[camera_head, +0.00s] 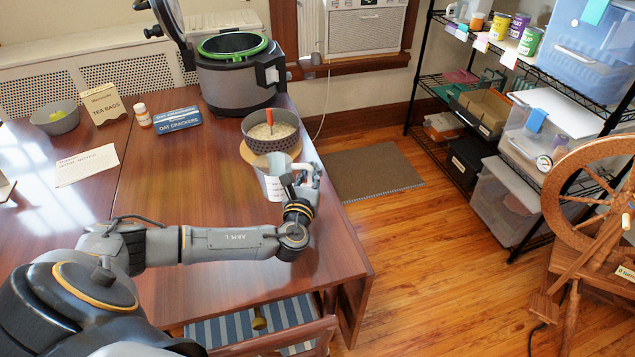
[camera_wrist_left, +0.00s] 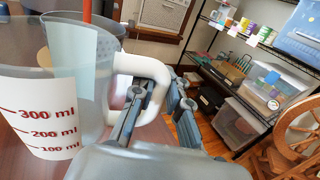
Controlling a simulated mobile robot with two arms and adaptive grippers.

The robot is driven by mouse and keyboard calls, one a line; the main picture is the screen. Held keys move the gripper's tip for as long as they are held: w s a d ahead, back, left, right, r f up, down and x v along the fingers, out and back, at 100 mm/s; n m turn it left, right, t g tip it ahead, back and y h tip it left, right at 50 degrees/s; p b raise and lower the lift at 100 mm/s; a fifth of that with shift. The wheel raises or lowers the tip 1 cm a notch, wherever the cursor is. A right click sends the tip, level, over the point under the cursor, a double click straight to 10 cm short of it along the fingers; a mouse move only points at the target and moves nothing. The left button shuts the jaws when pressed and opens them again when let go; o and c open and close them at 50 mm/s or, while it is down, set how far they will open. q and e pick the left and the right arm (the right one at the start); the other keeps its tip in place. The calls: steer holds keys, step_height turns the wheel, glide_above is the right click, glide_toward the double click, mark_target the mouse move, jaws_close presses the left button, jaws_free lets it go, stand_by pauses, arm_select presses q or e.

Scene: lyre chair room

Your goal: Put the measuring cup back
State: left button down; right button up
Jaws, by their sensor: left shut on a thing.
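The clear measuring cup (camera_head: 270,187) with a white lower part is near the table's right edge, in front of the grey bowl (camera_head: 271,142). In the left wrist view the cup (camera_wrist_left: 45,125) fills the left side, with red ml marks and a white handle (camera_wrist_left: 150,70). It looks about upright. My left gripper (camera_head: 301,183) is shut on the handle, on the cup's right side; its fingers also show in the left wrist view (camera_wrist_left: 158,108). I cannot tell whether the cup's base touches the table. My right gripper is not in view.
The grey bowl holds pale food and a red-handled utensil, on a round wooden board (camera_head: 251,155). Behind stands a large cooker (camera_head: 237,85) with its lid up. The table's middle is clear.

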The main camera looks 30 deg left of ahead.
arm_select(q)
steer(key=f, duration=0.1)
steer(key=w+f, duration=0.1)
steer(key=f, duration=0.1)
steer(key=w+f, duration=0.1)
steer(key=f, duration=0.1)
steer(key=shift+w+d+f, duration=0.15)
steer(key=shift+d+f, duration=0.1)
steer(key=shift+d, duration=0.15)
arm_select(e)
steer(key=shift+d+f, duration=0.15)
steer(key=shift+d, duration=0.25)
arm_select(q)
steer(key=c, duration=1.8)
jaws_free()
steer(key=shift+f, duration=0.1)
steer(key=shift+c, duration=0.2)
steer(key=o, duration=0.5)
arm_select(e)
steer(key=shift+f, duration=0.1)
